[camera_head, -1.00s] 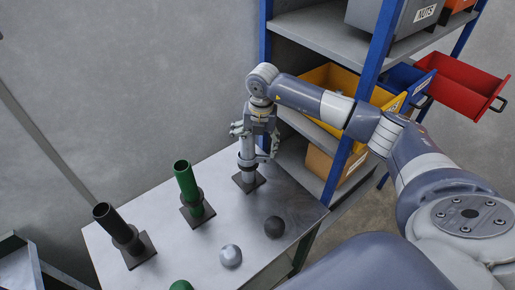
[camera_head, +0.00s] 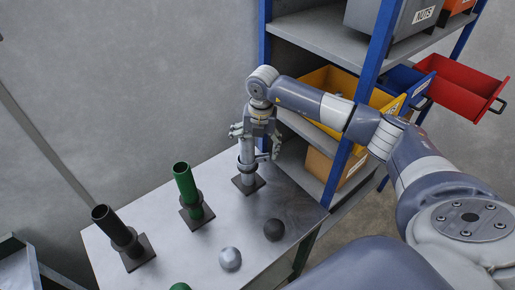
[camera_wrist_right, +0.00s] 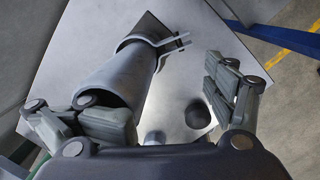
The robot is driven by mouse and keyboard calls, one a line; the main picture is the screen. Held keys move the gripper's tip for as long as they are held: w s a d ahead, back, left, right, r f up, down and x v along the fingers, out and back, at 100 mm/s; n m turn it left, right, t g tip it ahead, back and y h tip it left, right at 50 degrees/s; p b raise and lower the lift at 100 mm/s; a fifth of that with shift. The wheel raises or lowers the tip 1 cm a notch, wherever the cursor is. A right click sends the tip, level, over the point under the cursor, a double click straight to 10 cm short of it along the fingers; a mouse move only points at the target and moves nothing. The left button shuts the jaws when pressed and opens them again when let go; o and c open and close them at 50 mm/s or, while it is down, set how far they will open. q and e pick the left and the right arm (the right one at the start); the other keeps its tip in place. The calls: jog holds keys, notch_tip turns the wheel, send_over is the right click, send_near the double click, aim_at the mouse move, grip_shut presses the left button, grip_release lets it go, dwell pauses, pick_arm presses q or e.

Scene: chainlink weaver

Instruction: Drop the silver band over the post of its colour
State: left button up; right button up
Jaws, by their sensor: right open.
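The silver post (camera_head: 246,152) stands on a dark square base at the far right end of the table. The silver band (camera_wrist_right: 140,42) is around the lower part of this post, close to its base, with a pronged tab sticking out to the right in the right wrist view. In the head view the band (camera_head: 262,157) is small and partly hidden. My right gripper (camera_head: 257,138) is open at the upper part of the post, pointing down. In the right wrist view its fingers (camera_wrist_right: 165,98) are spread, the left one beside the post top, and hold nothing. My left gripper is out of view.
A green post (camera_head: 185,183) and a black post (camera_head: 107,220), each with a collar low down, stand to the left. Shelves with an open red drawer (camera_head: 462,88) stand right.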

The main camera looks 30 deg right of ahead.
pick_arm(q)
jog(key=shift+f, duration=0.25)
pick_arm(e)
jog(key=shift+o, duration=0.4)
jog(key=shift+g, duration=0.5)
jog(key=shift+s+d+f, duration=0.25)
jog(key=shift+s+f, duration=0.35)
jog(key=shift+f, duration=0.35)
jog(key=shift+s+d+f, duration=0.25)
jog(key=shift+s+f, duration=0.35)
jog(key=shift+f, duration=0.35)
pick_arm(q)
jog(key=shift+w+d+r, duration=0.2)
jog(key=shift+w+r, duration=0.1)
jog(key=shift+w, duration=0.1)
pick_arm(e)
notch_tip(320, 180, up, 16)
jog(key=w+t, duration=0.1)
jog(key=shift+w+a+f, duration=0.15)
jog(key=shift+a+f, duration=0.05)
jog(key=shift+a, duration=0.15)
jog(key=shift+r, duration=0.1)
